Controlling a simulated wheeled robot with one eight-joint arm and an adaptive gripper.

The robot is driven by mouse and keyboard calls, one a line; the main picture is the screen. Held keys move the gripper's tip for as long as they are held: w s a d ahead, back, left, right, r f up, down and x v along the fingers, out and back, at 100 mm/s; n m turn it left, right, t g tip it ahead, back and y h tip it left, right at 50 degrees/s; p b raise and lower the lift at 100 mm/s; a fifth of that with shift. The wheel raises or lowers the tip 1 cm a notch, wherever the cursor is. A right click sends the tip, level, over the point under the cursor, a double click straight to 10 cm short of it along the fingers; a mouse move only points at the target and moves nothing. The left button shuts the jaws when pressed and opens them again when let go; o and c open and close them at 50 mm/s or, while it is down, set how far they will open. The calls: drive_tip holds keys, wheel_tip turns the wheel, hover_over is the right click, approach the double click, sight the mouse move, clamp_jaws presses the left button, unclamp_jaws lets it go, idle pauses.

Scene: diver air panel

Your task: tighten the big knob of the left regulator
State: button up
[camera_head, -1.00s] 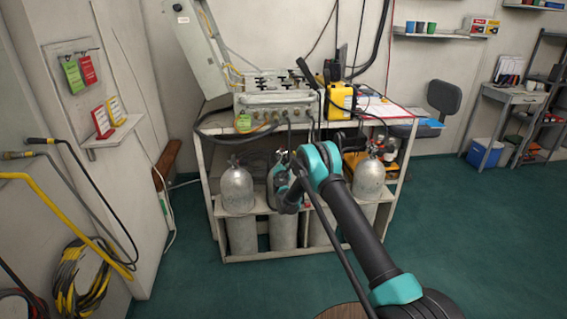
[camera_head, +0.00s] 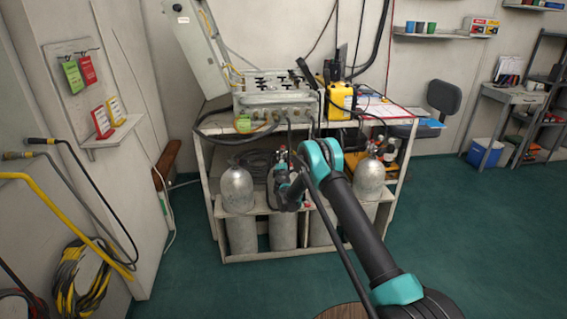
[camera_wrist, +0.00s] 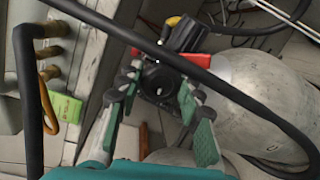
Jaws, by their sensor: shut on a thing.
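In the wrist view, a round black knob (camera_wrist: 157,79) faces the camera at the top of a grey cylinder (camera_wrist: 245,95). Red parts show on both sides of the knob. My gripper (camera_wrist: 161,82) has one finger on each side of the knob and is shut on it. In the head view, my gripper (camera_head: 281,178) is at the second cylinder from the left, in front of the bench. My arm and gripper hide most of the regulator there; only a small red and dark top (camera_head: 282,152) shows. A marking on the knob is too small to read.
A black hose (camera_wrist: 215,72) crosses the wrist view close to the camera. A green tag (camera_wrist: 64,106) and brass fittings (camera_wrist: 50,50) are at its left. In the head view, the panel box (camera_head: 275,103) stands on the bench above. Cylinders stand left (camera_head: 236,190) and right (camera_head: 369,180).

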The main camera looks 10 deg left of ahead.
drive_tip(key=o, duration=1.2)
drive_tip(key=shift+s, duration=0.1)
drive_tip(key=s, duration=0.4)
drive_tip(key=s+d, duration=0.1)
drive_tip(key=s, duration=0.6)
drive_tip(key=shift+s+d+r, duration=0.15)
drive_tip(key=shift+s+r, duration=0.2)
drive_tip(key=shift+c, duration=0.2)
